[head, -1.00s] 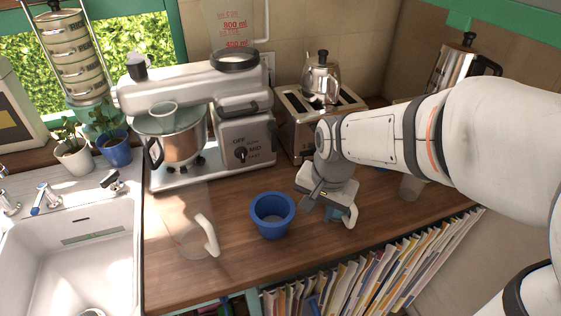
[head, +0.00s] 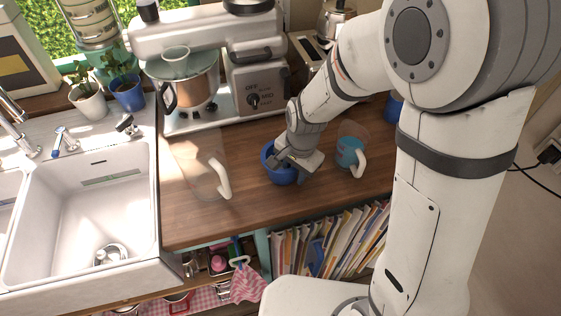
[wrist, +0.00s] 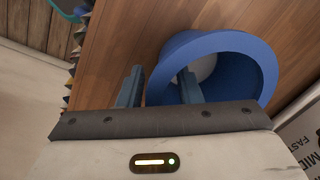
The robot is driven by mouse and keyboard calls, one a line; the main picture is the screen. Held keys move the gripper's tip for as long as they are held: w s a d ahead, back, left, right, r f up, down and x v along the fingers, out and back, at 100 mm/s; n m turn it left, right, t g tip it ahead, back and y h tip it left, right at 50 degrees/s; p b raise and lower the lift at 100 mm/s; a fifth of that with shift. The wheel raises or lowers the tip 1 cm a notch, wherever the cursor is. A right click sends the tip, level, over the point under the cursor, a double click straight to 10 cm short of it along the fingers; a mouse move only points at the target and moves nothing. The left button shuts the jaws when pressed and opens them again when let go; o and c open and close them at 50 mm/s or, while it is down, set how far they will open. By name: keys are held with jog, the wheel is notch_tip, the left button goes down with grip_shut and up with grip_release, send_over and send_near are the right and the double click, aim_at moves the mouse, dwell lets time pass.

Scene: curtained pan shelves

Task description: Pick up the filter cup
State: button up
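The likely filter cup is a round blue cup (head: 268,158) with a thick rim, standing on the wooden counter; I cannot be sure of its name. My gripper (head: 292,164) is over the cup's right part and hides some of it. In the wrist view the cup (wrist: 240,66) opens toward me, with a pale surface inside. My gripper (wrist: 160,86) is open there. One finger is outside the cup's wall and the other is inside, with the wall between them. Gaps show beside the wall, so it does not look clamped.
A clear jug with a white handle (head: 222,178) stands left of the cup. A small clear jug with blue contents (head: 347,152) stands close on the right. The mixer (head: 252,92) is behind. The sink (head: 100,200) is at left, and books (head: 325,245) are below the counter edge.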

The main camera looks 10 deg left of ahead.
jog(key=shift+f, duration=0.4)
grip_shut()
